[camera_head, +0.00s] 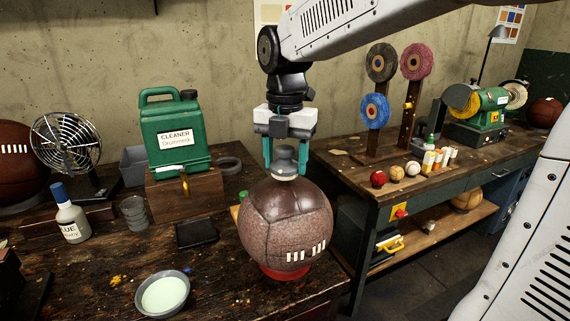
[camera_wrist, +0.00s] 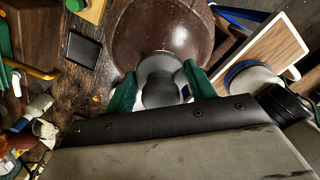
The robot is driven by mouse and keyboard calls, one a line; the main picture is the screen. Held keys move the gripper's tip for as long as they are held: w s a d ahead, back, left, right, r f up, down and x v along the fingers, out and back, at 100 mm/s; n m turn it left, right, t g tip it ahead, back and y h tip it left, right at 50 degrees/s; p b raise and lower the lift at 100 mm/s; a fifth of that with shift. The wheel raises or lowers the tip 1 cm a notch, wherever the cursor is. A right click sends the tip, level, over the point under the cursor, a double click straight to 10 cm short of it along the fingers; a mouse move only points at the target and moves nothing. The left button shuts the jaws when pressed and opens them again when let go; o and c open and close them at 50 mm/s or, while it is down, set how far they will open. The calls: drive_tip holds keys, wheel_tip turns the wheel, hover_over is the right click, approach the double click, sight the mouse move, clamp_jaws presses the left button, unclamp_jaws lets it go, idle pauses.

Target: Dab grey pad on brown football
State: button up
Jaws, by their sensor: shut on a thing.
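The brown football (camera_head: 287,228) is a round, pebbled leather ball with white laces, resting on a red ring stand (camera_head: 284,271) on the dark wooden bench. My gripper (camera_head: 284,166) is right above the ball, its teal fingers shut on the grey pad (camera_head: 285,158). The pad has a rounded grey grip and a pale underside at the top of the ball. It looks to be touching the ball or very close to it. In the wrist view the grey pad (camera_wrist: 160,82) sits between the teal fingers, with the brown football (camera_wrist: 165,30) behind it.
A bowl of pale liquid (camera_head: 163,295) stands at the front of the bench. A glue bottle (camera_head: 70,215), a dark flat pad (camera_head: 197,233), a green cleaner can (camera_head: 176,133) and a fan (camera_head: 66,145) are to the left. A second bench (camera_head: 370,180) stands at right.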

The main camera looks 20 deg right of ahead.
drive_tip(key=shift+r, duration=2.8)
drive_tip(key=shift+a, duration=0.1)
